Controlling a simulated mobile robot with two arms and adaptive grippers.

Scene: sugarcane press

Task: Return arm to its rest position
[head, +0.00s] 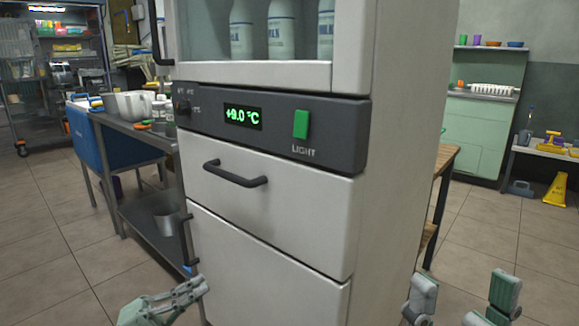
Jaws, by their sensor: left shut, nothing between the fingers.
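My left gripper (193,289) is low in the picture, left of centre, in front of the lower white door of a refrigerated cabinet (265,270). Its fingers are together with nothing between them. My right gripper (463,294) is at the bottom right edge, its two fingers wide apart and empty, in front of the floor to the right of the cabinet. Its palm is mostly cut off by the frame. The cabinet has a dark panel (275,125) with a green +9.0 °C display, a green light switch (301,124) and a drawer with a dark handle (235,174).
Three white bottles (282,32) stand behind the cabinet's glass. A metal table (135,130) with pots and jars is on the left, beside a blue bin (90,140). A wooden table (444,160) stands behind right. Tiled floor (480,235) is clear at right.

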